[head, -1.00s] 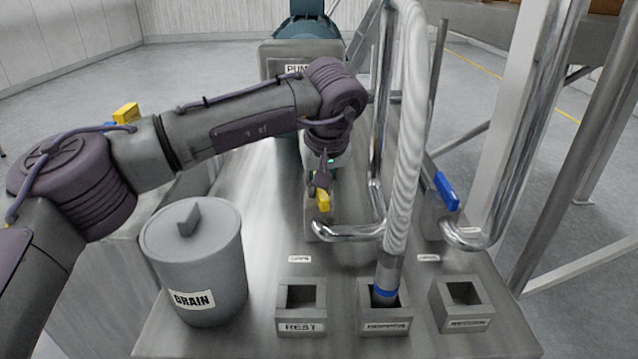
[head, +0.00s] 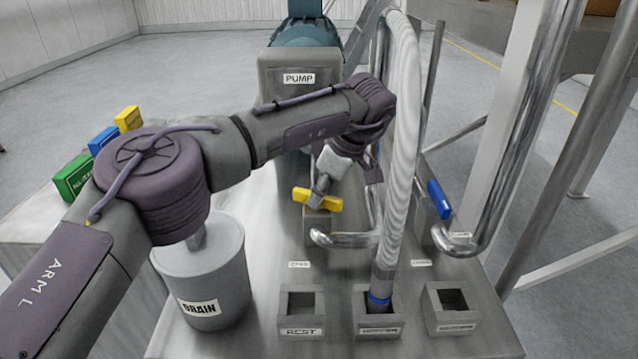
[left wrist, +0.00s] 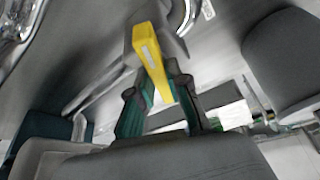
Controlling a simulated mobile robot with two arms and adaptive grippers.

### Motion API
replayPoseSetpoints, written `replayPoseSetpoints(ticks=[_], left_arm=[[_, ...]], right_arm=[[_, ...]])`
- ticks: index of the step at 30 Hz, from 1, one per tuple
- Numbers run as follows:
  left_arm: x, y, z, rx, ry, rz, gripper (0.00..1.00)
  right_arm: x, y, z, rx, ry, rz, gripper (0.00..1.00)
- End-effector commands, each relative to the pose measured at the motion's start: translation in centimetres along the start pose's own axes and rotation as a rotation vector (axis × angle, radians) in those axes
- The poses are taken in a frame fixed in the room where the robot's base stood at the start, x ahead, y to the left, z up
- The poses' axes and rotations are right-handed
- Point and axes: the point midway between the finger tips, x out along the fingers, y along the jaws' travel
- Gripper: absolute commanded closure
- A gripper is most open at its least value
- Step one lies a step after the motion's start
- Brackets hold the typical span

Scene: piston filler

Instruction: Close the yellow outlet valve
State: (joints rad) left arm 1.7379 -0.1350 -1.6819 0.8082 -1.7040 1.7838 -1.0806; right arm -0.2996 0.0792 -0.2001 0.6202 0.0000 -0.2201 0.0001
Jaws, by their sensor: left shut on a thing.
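The yellow outlet valve handle (head: 331,204) sits on a grey valve block (head: 316,228) in front of the pump (head: 300,78). In the head view it lies crosswise, left to right, with both ends showing. My left gripper (head: 321,187) comes down onto it from above. In the left wrist view the yellow handle (left wrist: 149,48) runs between the two green-padded fingers of my left gripper (left wrist: 161,93), which is shut on it. Part of the handle's middle is hidden by the gripper in the head view. My right gripper is not in view.
A ribbed hose (head: 402,150) stands close right of my left wrist, its end in the middle socket (head: 378,331). A blue valve handle (head: 439,200) is further right. A grey drain bin (head: 203,268) stands below my left arm.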

Motion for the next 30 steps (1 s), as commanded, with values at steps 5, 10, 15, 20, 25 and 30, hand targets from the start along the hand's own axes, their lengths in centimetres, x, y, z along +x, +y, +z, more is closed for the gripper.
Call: replayPoseSetpoints(ticks=[5,10,15,20,25,30], left_arm=[[-0.5,0.1,-0.1,-0.142,0.0,-0.058,1.0],[-0.4,0.1,-0.1,-0.249,0.0,-0.103,1.0],[-0.3,0.2,-0.1,-0.325,-0.001,-0.133,1.0],[-0.2,0.2,-0.1,-0.368,-0.001,-0.15,1.0],[-0.1,0.2,-0.1,-0.389,0.0,-0.158,1.0],[0.0,0.2,-0.1,-0.393,0.0,-0.159,1.0]], right_arm=[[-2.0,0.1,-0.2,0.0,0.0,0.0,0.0],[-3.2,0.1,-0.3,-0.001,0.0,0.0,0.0],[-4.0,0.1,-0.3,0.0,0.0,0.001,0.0],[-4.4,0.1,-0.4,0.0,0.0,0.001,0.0],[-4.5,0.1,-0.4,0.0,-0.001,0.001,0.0],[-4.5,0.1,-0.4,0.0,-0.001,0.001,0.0]])
